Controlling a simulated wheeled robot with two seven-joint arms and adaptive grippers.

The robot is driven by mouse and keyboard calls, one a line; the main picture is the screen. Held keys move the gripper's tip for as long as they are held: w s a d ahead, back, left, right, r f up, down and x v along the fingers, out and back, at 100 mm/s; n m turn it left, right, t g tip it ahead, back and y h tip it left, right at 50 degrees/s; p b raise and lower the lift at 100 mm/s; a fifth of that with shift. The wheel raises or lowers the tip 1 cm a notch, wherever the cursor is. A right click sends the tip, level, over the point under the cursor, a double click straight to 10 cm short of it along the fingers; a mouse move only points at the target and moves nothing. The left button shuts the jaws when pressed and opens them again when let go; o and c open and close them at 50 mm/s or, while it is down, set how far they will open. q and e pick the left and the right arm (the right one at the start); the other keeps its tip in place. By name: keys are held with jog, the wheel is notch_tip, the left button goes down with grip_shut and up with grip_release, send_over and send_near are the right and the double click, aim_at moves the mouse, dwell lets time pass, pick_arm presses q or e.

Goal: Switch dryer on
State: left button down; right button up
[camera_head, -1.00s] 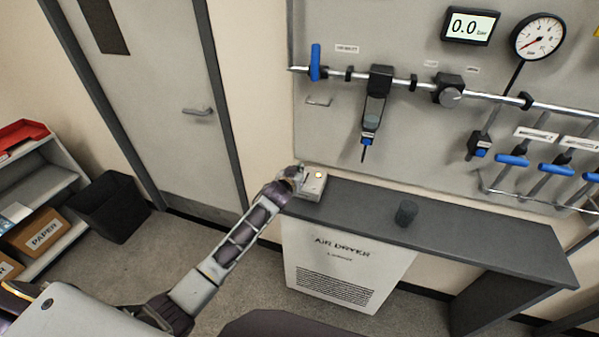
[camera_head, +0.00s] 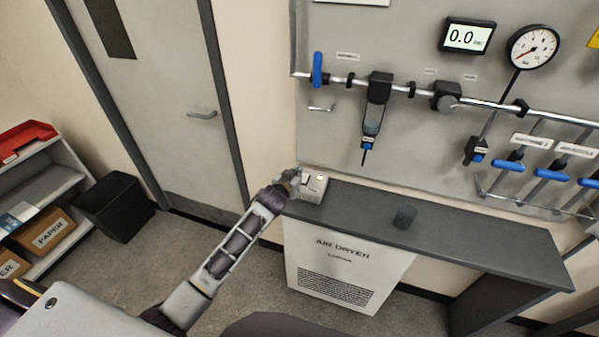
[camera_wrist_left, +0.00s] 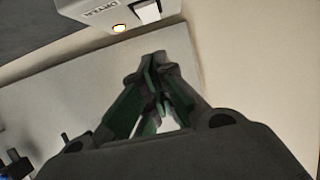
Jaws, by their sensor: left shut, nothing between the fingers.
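The dryer's small pale switch box (camera_head: 313,189) sits at the left end of the dark bench top. In the left wrist view the box (camera_wrist_left: 84,14), lettered DRYER, shows at the top edge. It carries a white rocker switch (camera_wrist_left: 147,11) and a lit lamp (camera_wrist_left: 119,28) with an amber rim. My left gripper (camera_head: 294,177) is at the box's left side in the head view. In the wrist view its fingertips (camera_wrist_left: 157,58) are together and empty, below the rocker in the picture; I cannot tell whether they touch the box. My right gripper is not in view.
The air dryer (camera_head: 345,265) stands under the bench (camera_head: 450,235). A dark cylinder (camera_head: 405,216) stands on the bench. Above, a pipe with blue-handled valves, a gauge (camera_head: 533,47) and a display reading 0.0 (camera_head: 467,37) hang on the wall panel. A bin (camera_head: 115,207) stands left.

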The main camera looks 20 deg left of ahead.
pick_arm(q)
jog(key=s, duration=0.6)
jog(key=shift+r+b, duration=0.4)
jog(key=shift+s+a, duration=0.1)
dwell(0.3)
jog(key=s+f+m+g, duration=0.1)
jog(key=s+f+g, duration=0.2)
jog(key=s, duration=0.7)
jog(key=s+f+g, duration=0.2)
jog(key=s+g, duration=0.2)
jog(key=s, duration=0.6)
jog(key=s+f+m+g, duration=0.1)
jog(key=s+f+g, duration=0.2)
jog(key=s, duration=0.7)
jog(key=s+f+g, duration=0.2)
jog(key=s+f, duration=0.1)
jog(key=f, duration=3)
jog(key=s+a+f, duration=0.2)
jog(key=s+f, duration=0.7)
jog(key=s, duration=0.2)
jog(key=s+a+f, duration=0.2)
jog(key=s+f, duration=0.8)
jog(key=s, duration=0.1)
jog(key=shift+s+f+g, duration=0.15)
jog(key=shift+f+g, duration=0.1)
jog(key=shift+g, duration=0.15)
